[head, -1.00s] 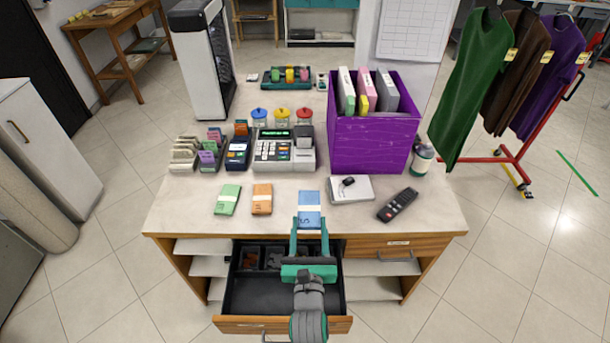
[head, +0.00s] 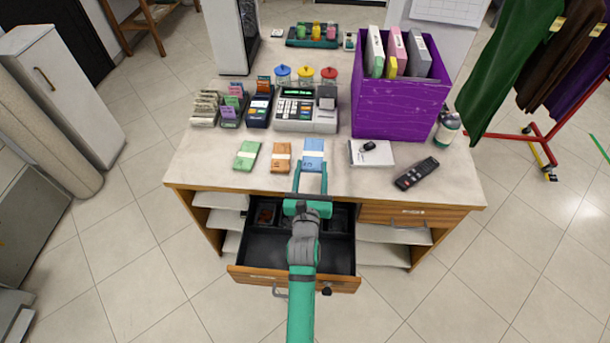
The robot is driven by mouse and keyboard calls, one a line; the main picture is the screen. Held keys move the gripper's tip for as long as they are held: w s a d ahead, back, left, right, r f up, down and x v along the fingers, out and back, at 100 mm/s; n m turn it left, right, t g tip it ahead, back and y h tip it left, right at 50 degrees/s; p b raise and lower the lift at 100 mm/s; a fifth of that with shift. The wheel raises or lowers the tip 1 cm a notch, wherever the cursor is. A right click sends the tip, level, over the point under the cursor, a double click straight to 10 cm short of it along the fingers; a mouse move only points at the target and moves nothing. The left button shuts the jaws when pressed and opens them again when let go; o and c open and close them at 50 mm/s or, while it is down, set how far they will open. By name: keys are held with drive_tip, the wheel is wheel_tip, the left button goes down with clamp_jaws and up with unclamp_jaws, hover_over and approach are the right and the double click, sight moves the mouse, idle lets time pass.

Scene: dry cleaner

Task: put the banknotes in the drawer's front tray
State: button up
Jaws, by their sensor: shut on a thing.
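Three bundles of banknotes, green (head: 246,155), orange (head: 281,157) and blue (head: 314,147), are in a row at the counter's front edge. Each has a pale band. My gripper (head: 312,167) is shut on the near end of the blue bundle, with a finger at each side. I cannot tell whether that bundle touches the counter. The drawer (head: 250,271) is pulled open below, under my arm. Its wide black front tray (head: 265,250) looks empty where it shows; smaller compartments (head: 265,214) lie behind it. My arm hides the drawer's middle.
A white box (head: 371,152) with a small black item on it and a black remote (head: 416,174) lie right of the notes. The cash register (head: 306,112) and purple bin (head: 400,108) stand behind. A closed drawer (head: 410,214) is at right.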

hover_over(305, 179)
drive_tip(key=shift+f, duration=2.9)
wheel_tip(305, 179, down, 2)
drive_tip(key=shift+d+f, duration=0.1)
drive_tip(key=shift+f, duration=0.5)
drive_tip(key=shift+f, duration=0.15)
drive_tip(key=o, duration=0.8)
